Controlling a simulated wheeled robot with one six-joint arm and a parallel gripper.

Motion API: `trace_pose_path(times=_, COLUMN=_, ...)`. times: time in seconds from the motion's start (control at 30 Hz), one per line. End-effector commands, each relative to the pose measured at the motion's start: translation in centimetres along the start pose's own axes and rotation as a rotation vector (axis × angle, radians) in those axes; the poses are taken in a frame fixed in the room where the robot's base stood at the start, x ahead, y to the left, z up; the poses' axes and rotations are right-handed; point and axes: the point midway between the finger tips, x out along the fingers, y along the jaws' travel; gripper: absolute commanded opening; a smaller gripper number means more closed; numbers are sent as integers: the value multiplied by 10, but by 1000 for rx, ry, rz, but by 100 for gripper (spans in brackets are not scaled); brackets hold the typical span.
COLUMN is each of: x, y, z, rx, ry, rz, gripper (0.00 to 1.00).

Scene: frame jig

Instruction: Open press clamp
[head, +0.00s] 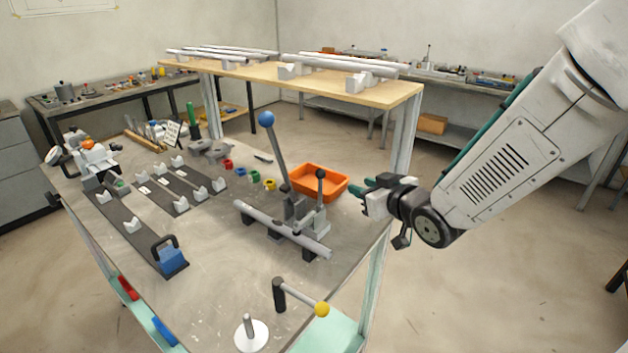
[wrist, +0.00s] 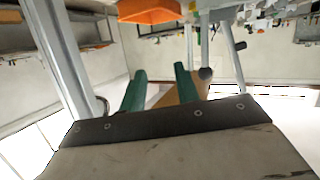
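A clamp fixture (head: 293,205) stands at the middle right of the workbench. It has a long grey lever with a blue ball (head: 266,118) and a shorter lever with a black ball (head: 320,173), both pointing up. I cannot tell for certain which lever belongs to the press clamp. A grey tube (head: 262,222) lies across dark supports at the fixture. My gripper (head: 364,190) is right of the fixture, past the orange tray, and touches nothing visible. In the wrist view its two green fingers (wrist: 160,72) are apart with nothing between them.
An orange tray (head: 318,183) lies behind the fixture, close to my gripper. A wooden shelf (head: 380,93) with tubes stands behind the bench. A yellow-knobbed handle (head: 321,309) and a white disc with a post (head: 251,337) are at the front. Open floor lies right.

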Motion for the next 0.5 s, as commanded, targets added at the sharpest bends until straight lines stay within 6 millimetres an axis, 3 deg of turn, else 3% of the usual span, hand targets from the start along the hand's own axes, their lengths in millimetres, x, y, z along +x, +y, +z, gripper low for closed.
trace_pose_path(times=0.1, x=16, y=-30, z=4, rx=16, ry=137, rz=-107, gripper=32)
trace_pose_path(times=0.2, x=19, y=-46, z=2, rx=34, ry=225, rz=-168, gripper=32)
trace_pose_path(times=0.37, x=21, y=-58, z=0, rx=51, ry=294, rz=-214, gripper=32)
trace_pose_path(times=0.5, x=34, y=-62, z=-5, rx=53, ry=304, rz=-220, gripper=32)
